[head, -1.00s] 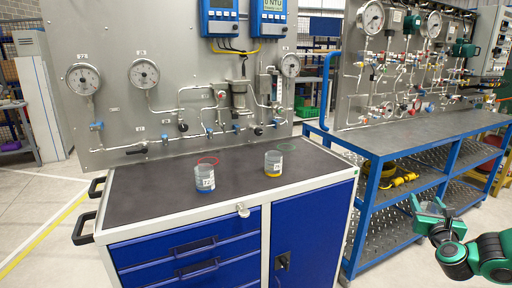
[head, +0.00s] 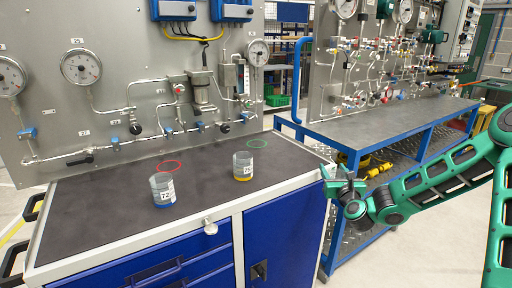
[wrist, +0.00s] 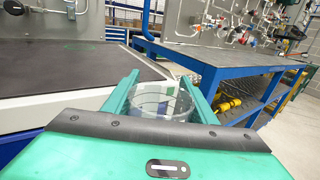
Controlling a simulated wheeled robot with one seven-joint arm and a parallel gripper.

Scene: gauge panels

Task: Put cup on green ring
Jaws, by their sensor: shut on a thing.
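My gripper (head: 343,187) is shut on a clear cup (wrist: 158,103), which sits between the two green fingers in the wrist view with a pale label on it. In the head view the gripper is just right of the cabinet's right edge, and the held cup is hard to make out. The green ring (head: 257,143) lies flat on the dark cabinet top, bare, toward the back right. It shows faintly in the wrist view (wrist: 84,46), ahead and to the left of the held cup.
A cup with blue contents (head: 163,191) and a cup with yellow contents (head: 243,167) stand on the cabinet top (head: 95,205). The yellow one is in front of the green ring. A red ring (head: 169,166) lies behind the blue one. A gauge panel (head: 120,100) rises behind.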

